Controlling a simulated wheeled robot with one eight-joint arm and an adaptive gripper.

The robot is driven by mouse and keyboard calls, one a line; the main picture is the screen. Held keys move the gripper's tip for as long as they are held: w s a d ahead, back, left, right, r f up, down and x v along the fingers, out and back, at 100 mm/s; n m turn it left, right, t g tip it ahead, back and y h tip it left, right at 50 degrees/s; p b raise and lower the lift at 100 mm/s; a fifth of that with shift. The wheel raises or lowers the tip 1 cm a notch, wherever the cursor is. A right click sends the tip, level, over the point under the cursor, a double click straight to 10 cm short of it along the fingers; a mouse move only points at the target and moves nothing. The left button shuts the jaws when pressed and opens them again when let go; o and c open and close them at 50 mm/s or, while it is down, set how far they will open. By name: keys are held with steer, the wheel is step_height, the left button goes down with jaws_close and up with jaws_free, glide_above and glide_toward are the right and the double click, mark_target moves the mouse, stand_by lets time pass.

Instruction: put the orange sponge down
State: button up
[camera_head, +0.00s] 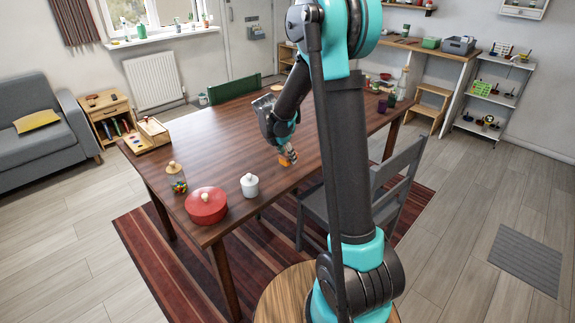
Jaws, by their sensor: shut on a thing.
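The orange sponge (284,161) is small in the head camera view, at the tip of my gripper (288,153). My gripper is shut on the sponge, with its fingers pointing down. Both are over the near long side of the brown wooden table (222,148), close to its edge. I cannot tell whether the sponge touches the tabletop. The upper part of the sponge is hidden by the fingers.
A grey chair (398,185) stands at the near side. The table's middle is clear.

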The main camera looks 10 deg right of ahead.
mark_target(288, 164)
steer(key=shift+f, duration=2.15)
steer(key=shift+f, duration=0.1)
steer(key=o, duration=1.1)
steer(key=v, duration=1.1)
steer(key=s+d+f+m+y, duration=0.1)
steer(key=s+d+f+m, duration=0.1)
steer(key=s+m, duration=0.6)
steer(key=s+d+f+m+t+y, duration=0.1)
steer(key=s+d+f+m, duration=0.1)
steer(key=s+m, duration=0.6)
steer(key=s+d+f+m+y, duration=0.1)
steer(key=s+d+m, duration=0.3)
steer(key=s+m, duration=0.5)
steer(key=shift+s+f+y, duration=0.2)
steer(key=shift+s, duration=0.45)
steer(key=shift+s+f+y, duration=0.2)
steer(key=shift+s+f, duration=0.05)
steer(key=shift+s, duration=0.4)
